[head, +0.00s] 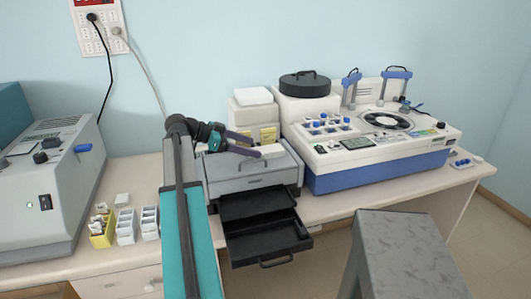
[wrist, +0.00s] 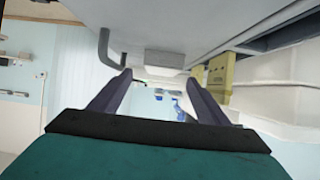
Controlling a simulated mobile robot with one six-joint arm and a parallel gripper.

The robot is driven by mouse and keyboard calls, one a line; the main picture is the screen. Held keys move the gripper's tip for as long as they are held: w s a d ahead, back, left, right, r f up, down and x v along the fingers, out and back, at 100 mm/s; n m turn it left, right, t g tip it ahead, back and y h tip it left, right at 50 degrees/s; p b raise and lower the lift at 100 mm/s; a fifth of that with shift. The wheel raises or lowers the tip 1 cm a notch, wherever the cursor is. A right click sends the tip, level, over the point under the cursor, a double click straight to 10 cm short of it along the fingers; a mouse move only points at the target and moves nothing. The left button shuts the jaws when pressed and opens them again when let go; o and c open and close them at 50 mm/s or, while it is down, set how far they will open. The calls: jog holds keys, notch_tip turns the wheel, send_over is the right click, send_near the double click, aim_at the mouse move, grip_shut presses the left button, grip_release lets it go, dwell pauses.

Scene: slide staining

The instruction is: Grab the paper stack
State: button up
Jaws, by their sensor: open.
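What looks like the paper stack (head: 253,96) is a flat white block on top of a white unit behind the grey drawer device. I cannot be sure that it is paper. My gripper (head: 258,148) is open, with its dark fingers pointing right, above the grey device and in front of and below the white block. In the wrist view, the open fingers (wrist: 160,77) have nothing visible held between them. A pale block (wrist: 165,60) shows beyond the fingertips there; I cannot tell whether it is the same one.
The grey device (head: 254,183) has black drawers pulled out (head: 265,240) below my gripper. Yellow pieces (head: 268,135) stand just behind the fingers. A white and blue machine (head: 385,165) is to the right. A grey machine (head: 45,190) and small containers (head: 125,225) are at left.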

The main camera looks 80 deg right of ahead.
aim_at(266, 149)
jog(key=shift+s, duration=0.1)
jog(key=shift+s+d+f+p, duration=0.15)
jog(key=shift+s+d+p, duration=0.2)
jog(key=shift+s+p, duration=0.2)
jog(key=shift+p+x, duration=0.55)
jog(key=shift+x, duration=1.35)
jog(key=shift+d, duration=0.1)
jog(key=shift+w, duration=0.1)
jog(key=c, duration=1.2)
